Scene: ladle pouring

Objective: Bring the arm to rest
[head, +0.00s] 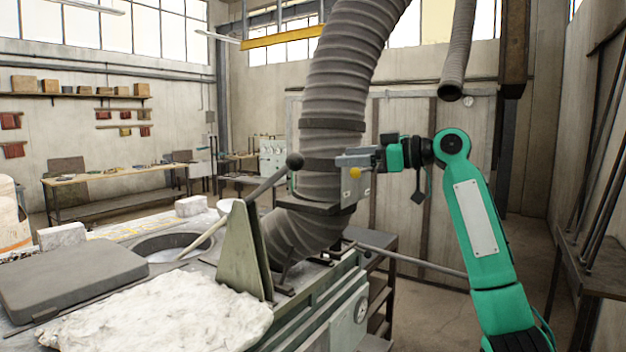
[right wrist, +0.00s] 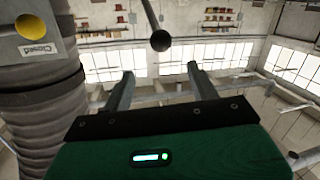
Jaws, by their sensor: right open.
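My right gripper (head: 345,159) is raised at the end of the green right arm, in front of the thick ribbed duct. In the right wrist view its two fingers (right wrist: 160,82) stand wide apart with nothing between them. A long ladle rod with a dark ball end (head: 294,160) slants across a grey upright plate (head: 240,250), its low end at the round furnace opening (head: 168,244). The ball end also shows beyond the fingers in the right wrist view (right wrist: 160,41), apart from them. My left gripper is out of view.
The ribbed duct (head: 335,85) rises close beside the gripper. A metal plate with a yellow knob (right wrist: 32,27), labelled "Closed", is on it. A grey slab (head: 70,275) and a pale rough heap (head: 165,315) lie on the furnace top. A dark rack stands at the right.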

